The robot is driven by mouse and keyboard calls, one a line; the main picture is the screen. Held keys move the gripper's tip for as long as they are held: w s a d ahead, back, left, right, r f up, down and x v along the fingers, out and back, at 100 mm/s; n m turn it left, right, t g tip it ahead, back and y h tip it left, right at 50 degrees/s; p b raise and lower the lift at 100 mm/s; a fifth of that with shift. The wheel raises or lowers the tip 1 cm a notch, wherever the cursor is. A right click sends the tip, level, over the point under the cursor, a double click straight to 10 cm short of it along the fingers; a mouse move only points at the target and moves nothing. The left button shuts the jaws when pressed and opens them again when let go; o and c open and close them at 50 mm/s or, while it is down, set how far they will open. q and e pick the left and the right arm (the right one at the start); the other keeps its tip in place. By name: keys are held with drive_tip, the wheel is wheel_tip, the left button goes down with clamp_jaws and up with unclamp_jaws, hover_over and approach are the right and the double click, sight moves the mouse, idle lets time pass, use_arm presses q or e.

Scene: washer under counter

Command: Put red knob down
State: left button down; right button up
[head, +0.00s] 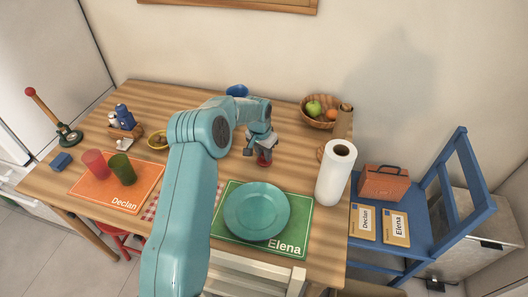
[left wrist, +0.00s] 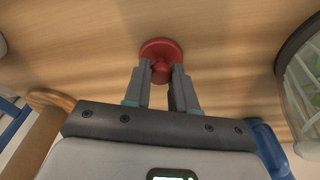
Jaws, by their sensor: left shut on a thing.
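The red knob (head: 264,161) is at the middle of the wooden table, just behind the green Elena placemat (head: 290,208). My left gripper (head: 262,154) reaches down over it from above. In the left wrist view, the red knob (left wrist: 161,50) has a round disc with a smaller stub, and the fingers of my left gripper (left wrist: 161,74) are shut on the stub. The disc is at or very close to the wood; I cannot tell whether it touches. My right gripper does not show.
A teal plate (head: 257,211) lies on the green mat. A paper towel roll (head: 336,172) and a fruit basket (head: 320,122) stand to the right. Red and green cups (head: 122,169) stand on the orange Declan mat (head: 112,200). Bare wood surrounds the knob.

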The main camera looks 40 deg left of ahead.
sight(260, 163)
use_arm(q)
drive_tip(key=shift+s, duration=0.1)
drive_tip(key=shift+f, duration=0.1)
drive_tip(key=c, duration=0.9)
unclamp_jaws()
drive_tip(key=r, duration=0.4)
drive_tip(key=s+r, duration=0.1)
drive_tip(key=r, duration=0.7)
drive_tip(key=shift+s+d+r, duration=0.15)
drive_tip(key=shift+s+r, duration=0.05)
drive_tip(key=shift+s, duration=0.2)
drive_tip(key=shift+f, duration=0.1)
